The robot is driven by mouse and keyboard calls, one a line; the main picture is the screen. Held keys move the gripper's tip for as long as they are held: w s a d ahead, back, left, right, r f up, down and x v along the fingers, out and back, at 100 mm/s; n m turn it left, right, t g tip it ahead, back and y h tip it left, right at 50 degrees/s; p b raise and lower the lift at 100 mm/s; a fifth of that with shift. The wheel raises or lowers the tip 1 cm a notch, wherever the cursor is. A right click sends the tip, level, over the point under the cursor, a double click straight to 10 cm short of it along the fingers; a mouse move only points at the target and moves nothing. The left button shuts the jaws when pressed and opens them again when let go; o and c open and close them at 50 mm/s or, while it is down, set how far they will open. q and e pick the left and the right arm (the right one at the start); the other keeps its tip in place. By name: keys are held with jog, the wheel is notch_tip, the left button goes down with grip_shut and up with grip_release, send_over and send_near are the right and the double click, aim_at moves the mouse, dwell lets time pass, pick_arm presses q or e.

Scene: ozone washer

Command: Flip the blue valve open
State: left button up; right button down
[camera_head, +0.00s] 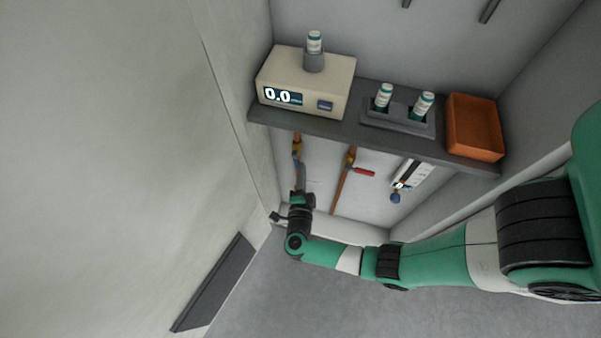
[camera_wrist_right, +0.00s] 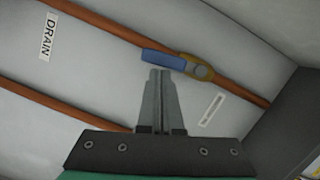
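The blue valve handle (camera_wrist_right: 164,57) shows in the right wrist view, joined to a brass valve body (camera_wrist_right: 199,70) on a copper pipe (camera_wrist_right: 110,32). It lies close to the pipe's line, at a slight angle to it. My right gripper (camera_wrist_right: 160,73) points at the handle from below in that view, with its fingers together and nothing between them. The tips are just short of the handle in the picture; I cannot tell whether they touch. In the head view my right gripper (camera_head: 300,167) is under the shelf, below the left pipe's brass valve (camera_head: 297,149). My left gripper is out of view.
The dark shelf (camera_head: 345,130) overhangs the pipes. It carries a beige machine (camera_head: 335,80), a vial rack (camera_head: 375,118) and an orange bin (camera_head: 473,128). A red valve handle (camera_head: 364,172) is right of the gripper. The left wall (camera_head: 235,150) is close.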

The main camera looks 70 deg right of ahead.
jog(key=shift+w+f, duration=0.15)
jog(key=shift+w, duration=0.1)
dwell(0.5)
jog(key=s+a+p, duration=0.3)
jog(key=s+a, duration=0.4)
jog(key=a, duration=0.2)
jog(key=shift+s, duration=0.15)
dwell(0.5)
